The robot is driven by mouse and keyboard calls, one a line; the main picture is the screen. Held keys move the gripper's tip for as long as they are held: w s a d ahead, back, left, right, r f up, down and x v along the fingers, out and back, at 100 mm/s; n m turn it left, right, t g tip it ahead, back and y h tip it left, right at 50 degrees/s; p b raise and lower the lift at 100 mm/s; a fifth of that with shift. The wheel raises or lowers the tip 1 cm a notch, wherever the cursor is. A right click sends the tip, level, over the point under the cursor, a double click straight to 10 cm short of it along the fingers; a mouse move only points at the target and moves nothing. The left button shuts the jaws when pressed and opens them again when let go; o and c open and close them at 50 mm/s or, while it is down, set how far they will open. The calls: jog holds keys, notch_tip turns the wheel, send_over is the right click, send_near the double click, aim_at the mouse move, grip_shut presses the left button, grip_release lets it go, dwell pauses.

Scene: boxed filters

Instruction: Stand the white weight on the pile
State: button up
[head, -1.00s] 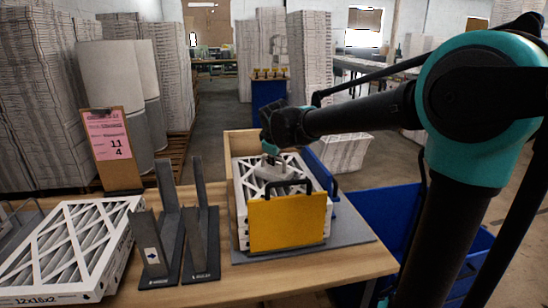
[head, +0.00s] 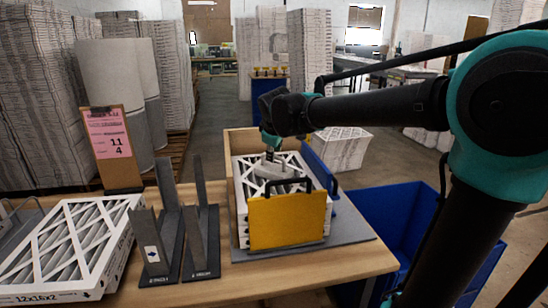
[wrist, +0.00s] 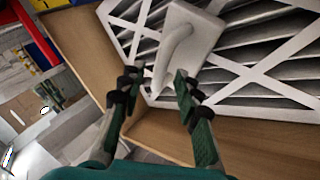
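The white weight (head: 275,172), a pale block with a looped handle, rests on the top filter of the pile (head: 240,190). In the wrist view the weight (wrist: 188,38) lies flat on the white lattice of the filter (wrist: 255,75), near its edge, with its handle up. My gripper (head: 270,146) is just above the weight in the head view. In the wrist view my gripper (wrist: 156,82) is open, its two fingers apart with the handle's end showing between them. I see nothing held in it.
A yellow panel (head: 287,221) with black handles fronts the pile; a blue panel (head: 321,172) stands at its right. Dark upright racks (head: 201,240), another filter (head: 70,240) and a clipboard (head: 110,140) are to the left. A blue bin (head: 400,215) is at the right.

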jog(key=v, duration=0.8)
